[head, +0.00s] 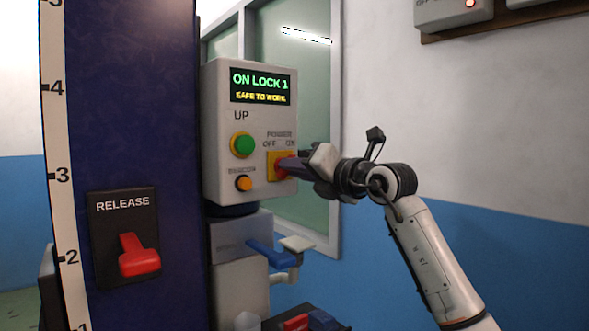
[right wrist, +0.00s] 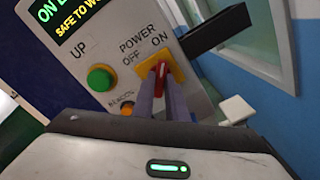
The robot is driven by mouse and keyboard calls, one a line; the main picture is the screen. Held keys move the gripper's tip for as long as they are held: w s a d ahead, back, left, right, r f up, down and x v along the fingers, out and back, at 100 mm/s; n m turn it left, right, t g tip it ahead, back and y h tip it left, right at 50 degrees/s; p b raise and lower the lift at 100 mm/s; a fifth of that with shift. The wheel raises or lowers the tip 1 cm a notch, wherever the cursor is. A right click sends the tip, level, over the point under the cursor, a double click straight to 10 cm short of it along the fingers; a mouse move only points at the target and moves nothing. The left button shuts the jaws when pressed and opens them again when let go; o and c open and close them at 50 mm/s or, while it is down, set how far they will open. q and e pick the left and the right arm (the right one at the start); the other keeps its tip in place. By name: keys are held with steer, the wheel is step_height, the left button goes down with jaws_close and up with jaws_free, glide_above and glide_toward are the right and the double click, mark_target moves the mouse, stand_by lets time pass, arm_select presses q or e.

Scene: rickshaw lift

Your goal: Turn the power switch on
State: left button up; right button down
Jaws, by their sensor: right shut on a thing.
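The power switch (head: 284,163) is a red knob on a yellow plate, low on the right of a light grey control box (head: 222,150). Its plate carries the labels POWER, OFF and ON above it. In the right wrist view the red knob (right wrist: 161,74) sits between my two fingers and its top leans slightly toward the ON side. My right gripper (head: 291,165) reaches in from the right and is shut on the knob; it also shows in the right wrist view (right wrist: 160,88). The display (head: 261,87) reads ON LOCK 1, SAFE TO WORK. My left gripper is not in view.
A green UP button (head: 243,145) and a small orange beacon button (head: 244,184) sit left of the switch. A dark blue column with a red RELEASE lever (head: 138,256) stands at left. A blue-handled part (head: 272,254) is below the box. A window and wall are behind.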

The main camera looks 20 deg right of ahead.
steer(key=c, duration=1.8)
jaws_free()
steer(key=shift+o, duration=0.2)
steer(key=b+v, duration=0.2)
steer(key=v, duration=0.8)
steer(key=shift+s, duration=0.15)
